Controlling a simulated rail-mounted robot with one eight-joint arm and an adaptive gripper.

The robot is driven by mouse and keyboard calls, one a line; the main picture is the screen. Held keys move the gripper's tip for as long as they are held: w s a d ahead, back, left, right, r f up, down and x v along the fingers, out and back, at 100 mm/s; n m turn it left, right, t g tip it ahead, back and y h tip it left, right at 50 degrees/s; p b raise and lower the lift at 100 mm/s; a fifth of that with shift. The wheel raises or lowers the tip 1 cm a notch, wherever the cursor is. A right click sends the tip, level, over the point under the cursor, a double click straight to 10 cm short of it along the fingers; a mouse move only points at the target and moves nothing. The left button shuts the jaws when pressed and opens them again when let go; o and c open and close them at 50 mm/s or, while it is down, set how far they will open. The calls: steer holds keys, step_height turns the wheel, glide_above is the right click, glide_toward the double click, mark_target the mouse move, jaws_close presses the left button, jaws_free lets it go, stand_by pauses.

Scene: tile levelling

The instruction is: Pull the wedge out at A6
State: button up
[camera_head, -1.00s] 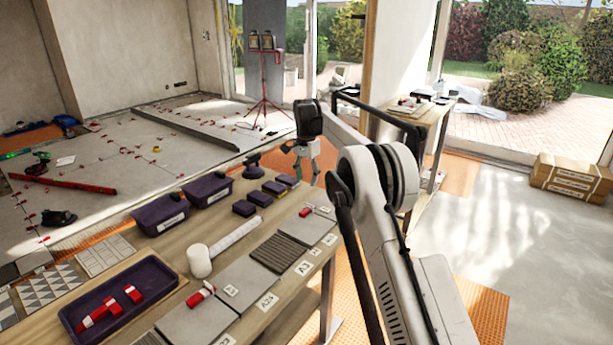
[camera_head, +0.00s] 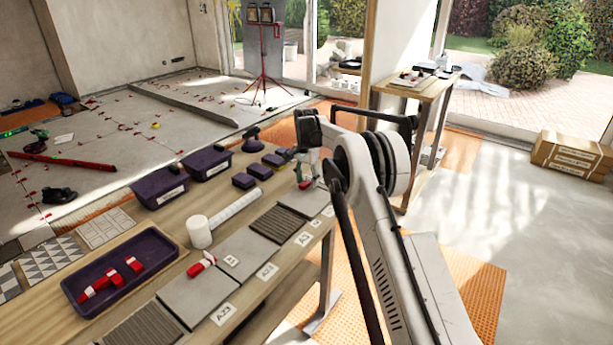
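A small red wedge (camera_head: 306,184) sits at the far end of the row of grey tiles on the workbench, partly hidden by my gripper. My gripper (camera_head: 302,178) points down right at this wedge; its fingers are too small and covered to show whether they are open or shut, or touching it. Small white labels lie along the row; the one near this wedge (camera_head: 328,211) is too small to read. Another red wedge (camera_head: 202,265) lies nearer on the tile row, beside a labelled joint.
A white mallet (camera_head: 201,232) lies along the bench. A dark purple tray (camera_head: 150,243) holds several red pieces. Purple bins (camera_head: 160,188) and small purple boxes (camera_head: 243,181) stand along the bench's back edge, close to my gripper's left. A side table (camera_head: 440,90) stands behind my arm.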

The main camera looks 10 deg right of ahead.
jaws_close()
stand_by(0.5)
jaws_free()
stand_by(0.4)
